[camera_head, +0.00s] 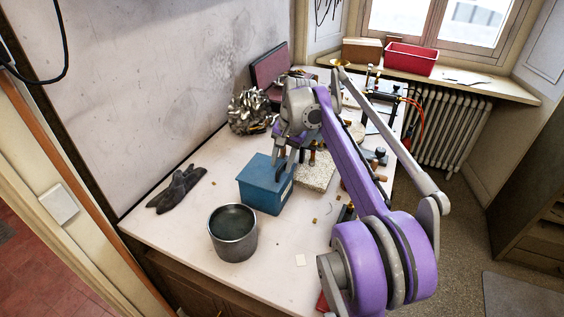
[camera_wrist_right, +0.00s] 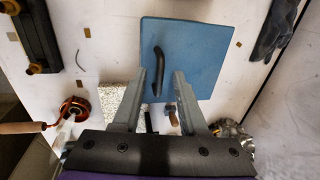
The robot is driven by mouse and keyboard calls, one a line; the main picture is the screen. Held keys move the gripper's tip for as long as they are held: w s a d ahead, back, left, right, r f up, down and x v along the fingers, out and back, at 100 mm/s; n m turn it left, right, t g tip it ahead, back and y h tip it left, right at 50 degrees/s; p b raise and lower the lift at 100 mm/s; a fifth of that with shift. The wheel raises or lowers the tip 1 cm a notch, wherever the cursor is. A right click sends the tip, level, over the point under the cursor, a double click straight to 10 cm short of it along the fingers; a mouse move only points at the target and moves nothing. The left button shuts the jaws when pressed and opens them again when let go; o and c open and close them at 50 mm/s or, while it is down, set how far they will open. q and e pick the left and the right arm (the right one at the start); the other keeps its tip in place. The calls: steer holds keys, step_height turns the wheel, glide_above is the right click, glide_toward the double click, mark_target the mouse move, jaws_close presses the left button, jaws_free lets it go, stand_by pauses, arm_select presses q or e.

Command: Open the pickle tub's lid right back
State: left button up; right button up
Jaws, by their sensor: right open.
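The pickle tub (camera_head: 262,196) is a blue box standing on the white bench, left of my right arm. Its flat blue lid (camera_head: 261,168) lies shut on top. In the right wrist view the lid (camera_wrist_right: 200,45) fills the upper middle, with a dark bar handle (camera_wrist_right: 158,62) on it. My right gripper (camera_head: 284,168) is over the tub's far right part, pointing down. In the right wrist view its two fingers (camera_wrist_right: 166,74) are apart, and the handle shows between their tips, closer to the left finger. I cannot tell whether they touch it. My left gripper is not in view.
A grey metal pot (camera_head: 233,247) stands in front of the tub. Dark gloves (camera_head: 177,188) lie to its left. A heap of shiny metal pieces (camera_head: 250,112) is behind, and a speckled block (camera_head: 316,172) is to the right. Bench between gloves and tub is clear.

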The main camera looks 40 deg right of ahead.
jaws_close()
stand_by(1.4)
